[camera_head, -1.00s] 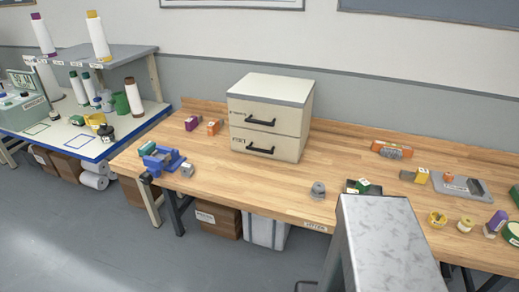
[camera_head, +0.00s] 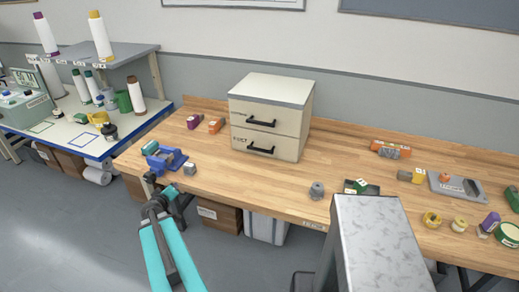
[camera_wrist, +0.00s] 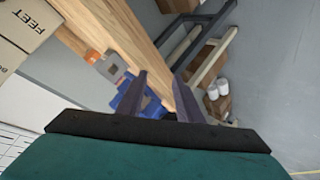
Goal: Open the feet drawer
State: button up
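A cream cabinet with a grey top (camera_head: 272,88) stands at the back of the wooden bench. It has two drawers with black handles, and both look closed. The lower drawer (camera_head: 284,147) carries the label that reads FEET in the wrist view (camera_wrist: 27,32), where it shows sideways at the upper left. The lower handle (camera_head: 261,149) is clear of my gripper. My gripper (camera_head: 167,196) is in front of the bench's left end, left of and well short of the cabinet. In the wrist view my gripper (camera_wrist: 161,77) is open, with nothing between its fingers.
A blue vise (camera_head: 172,160) and a small grey block (camera_head: 190,169) sit on the bench's left end. An orange and a purple block stand left of the cabinet. The bench top (camera_head: 255,183) before the cabinet is mostly clear. A grey cylinder (camera_head: 317,190) sits right, near the front edge.

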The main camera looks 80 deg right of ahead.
jog(key=shift+h, duration=0.8)
jog(key=s+d+r, duration=0.1)
jog(key=d+r, duration=0.1)
jog(key=s+d+r, duration=0.2)
jog(key=r, duration=0.1)
jog(key=s+d+r+p, duration=0.1)
jog(key=s+d+r, duration=0.1)
jog(key=r, duration=0.1)
jog(key=shift+s+d, duration=0.15)
jog(key=shift+d, duration=0.2)
jog(key=s+d+n+g, duration=0.1)
jog(key=s+g, duration=0.1)
jog(key=s, duration=0.7)
jog(key=s+d+n+g+h, duration=0.1)
jog(key=s+n+g, duration=0.1)
jog(key=s, duration=0.7)
jog(key=s+d+r+n+g+p, duration=0.1)
jog(key=s+n+g, duration=0.1)
jog(key=s, duration=0.7)
jog(key=shift+s+d+h, duration=0.1)
jog(key=shift+d+h, duration=0.3)
jog(key=shift+w, duration=0.2)
